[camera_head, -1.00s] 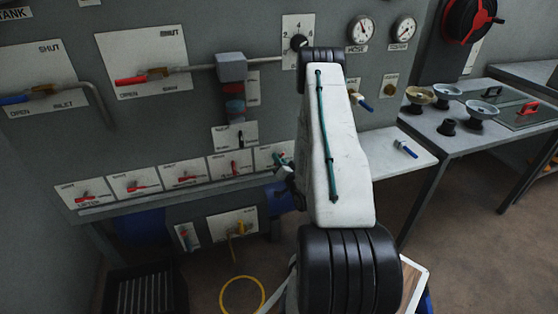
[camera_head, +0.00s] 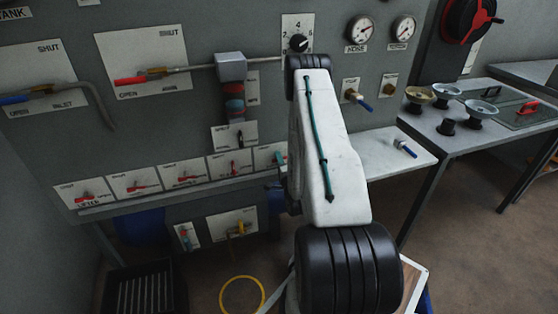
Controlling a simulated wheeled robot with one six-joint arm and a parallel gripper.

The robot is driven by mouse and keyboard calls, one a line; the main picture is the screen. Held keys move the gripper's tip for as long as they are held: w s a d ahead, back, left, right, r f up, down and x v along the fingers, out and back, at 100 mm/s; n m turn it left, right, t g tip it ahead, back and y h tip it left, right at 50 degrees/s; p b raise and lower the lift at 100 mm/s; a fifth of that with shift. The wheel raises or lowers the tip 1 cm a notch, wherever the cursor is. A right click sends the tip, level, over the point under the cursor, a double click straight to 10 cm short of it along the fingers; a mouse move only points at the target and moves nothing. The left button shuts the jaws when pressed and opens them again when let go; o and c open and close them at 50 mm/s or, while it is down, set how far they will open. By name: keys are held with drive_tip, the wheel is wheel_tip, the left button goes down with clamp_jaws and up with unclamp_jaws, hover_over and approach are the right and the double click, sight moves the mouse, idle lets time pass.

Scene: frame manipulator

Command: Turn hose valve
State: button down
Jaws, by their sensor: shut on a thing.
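My white arm link (camera_head: 325,160) and black joint cover stand in front of the panel and hide my gripper, so its jaws do not show. A small teal part (camera_head: 279,158) shows at the left edge of my arm, over the last label of the lower row; I cannot tell whether it is a lever or part of my arm. No label clearly marks the hose valve. A brass valve with a blue handle (camera_head: 363,103) is right of my arm, below a gauge (camera_head: 361,30) that may read HOSE.
Red levers (camera_head: 136,185) line the lower panel row. A pipe valve with a red handle (camera_head: 132,80) is upper left. A shelf (camera_head: 375,155) holds a blue-handled fitting (camera_head: 404,147). A side table (camera_head: 485,140) with cups is right. A yellow hoop (camera_head: 242,294) lies on the floor.

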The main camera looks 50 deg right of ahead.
drive_tip(key=shift+m+h, duration=0.4)
drive_tip(key=shift+m, duration=0.4)
drive_tip(key=c, duration=1.8)
unclamp_jaws()
drive_tip(key=shift+o, duration=0.2)
